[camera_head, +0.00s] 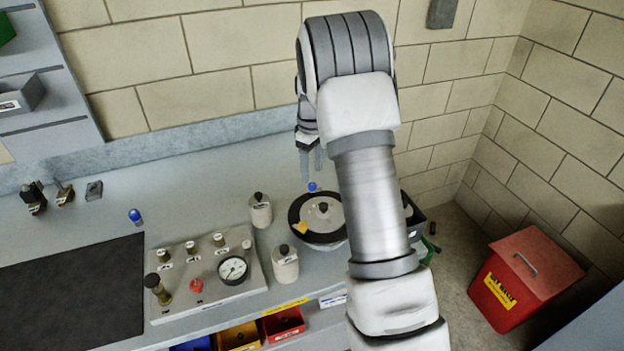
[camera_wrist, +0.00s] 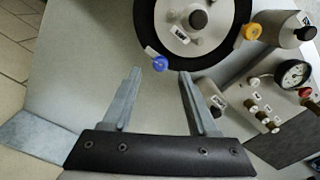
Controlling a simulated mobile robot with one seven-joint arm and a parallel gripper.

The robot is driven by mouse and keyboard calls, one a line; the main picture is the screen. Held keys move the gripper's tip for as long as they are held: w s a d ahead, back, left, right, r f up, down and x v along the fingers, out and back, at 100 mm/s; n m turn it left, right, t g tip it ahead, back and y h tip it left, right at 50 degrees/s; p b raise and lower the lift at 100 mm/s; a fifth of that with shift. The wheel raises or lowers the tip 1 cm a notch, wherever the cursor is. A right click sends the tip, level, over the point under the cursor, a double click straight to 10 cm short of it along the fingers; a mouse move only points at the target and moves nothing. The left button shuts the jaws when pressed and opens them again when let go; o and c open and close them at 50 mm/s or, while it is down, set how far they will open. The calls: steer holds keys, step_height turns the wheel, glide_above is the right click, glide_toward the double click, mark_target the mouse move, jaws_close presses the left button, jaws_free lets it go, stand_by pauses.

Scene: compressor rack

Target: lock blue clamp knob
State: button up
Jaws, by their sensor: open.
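The blue clamp knob (camera_head: 312,186) sits at the far rim of the round black-rimmed vessel (camera_head: 296,209) with a pale lid. The knob also shows in the wrist view (camera_wrist: 160,63), with a small white tag beside it. My gripper (camera_wrist: 160,73) is open, its two grey fingers pointing toward the knob. In the picture the knob lies between and just beyond the fingertips. I see no contact. In the head view my gripper (camera_head: 312,166) hangs just behind the knob, partly hidden by my arm. A yellow knob (camera_wrist: 252,31) sits on the same rim.
A gauge panel (camera_head: 205,297) with several valve knobs stands left of the vessel, with two small canisters (camera_head: 260,210) (camera_head: 285,265) between. Another blue-topped piece (camera_head: 135,215) stands by the dark mat (camera_head: 75,290). A red bin (camera_head: 525,278) is on the floor at right.

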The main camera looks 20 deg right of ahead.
mark_target(312, 184)
steer(key=shift+f, duration=2)
jaws_close()
